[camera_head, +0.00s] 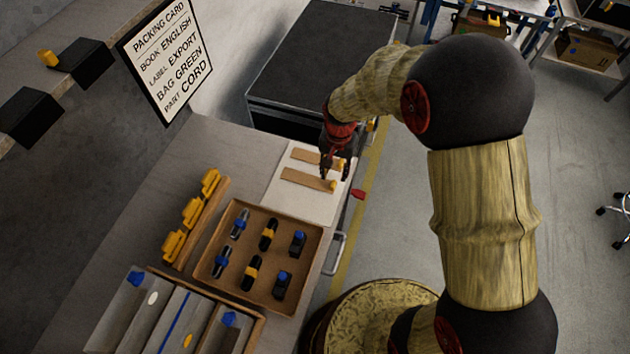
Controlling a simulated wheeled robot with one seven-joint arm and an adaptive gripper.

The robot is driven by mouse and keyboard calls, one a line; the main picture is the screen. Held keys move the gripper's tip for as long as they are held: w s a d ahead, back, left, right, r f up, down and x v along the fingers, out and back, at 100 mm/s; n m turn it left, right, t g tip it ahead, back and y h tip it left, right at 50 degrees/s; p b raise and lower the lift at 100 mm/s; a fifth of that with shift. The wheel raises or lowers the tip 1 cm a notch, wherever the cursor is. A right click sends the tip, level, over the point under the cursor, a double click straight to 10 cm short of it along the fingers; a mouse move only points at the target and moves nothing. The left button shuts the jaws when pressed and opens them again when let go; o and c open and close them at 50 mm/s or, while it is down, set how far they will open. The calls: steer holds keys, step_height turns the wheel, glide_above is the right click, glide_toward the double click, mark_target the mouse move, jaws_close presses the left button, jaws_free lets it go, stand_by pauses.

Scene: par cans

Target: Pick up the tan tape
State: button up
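Two flat tan strips lie on a white board near the bench's right edge: a nearer tan strip (305,180) and a farther tan strip (304,156). Each has a small yellow piece at its right end. I cannot tell for certain which of them is the tan tape. My gripper (334,176) points down over the right part of the strips, with its two dark fingertips apart. It hides part of the farther strip. I see nothing held between the fingers, and their height above the board is hard to judge.
The white board (283,206) lies on the grey bench. A brown tray (309,224) of small black, blue and yellow items stands nearer, with yellow pieces on a rack (205,222) to its left. A divided box (156,321) is in front. A dark cabinet (322,50) stands behind.

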mark_target(332, 185)
step_height(332, 185, down, 8)
steer(key=shift+w+a+r+b, duration=0.15)
steer(key=shift+r+b, duration=0.05)
steer(key=shift+b, duration=0.8)
steer(key=c, duration=0.8)
jaws_close()
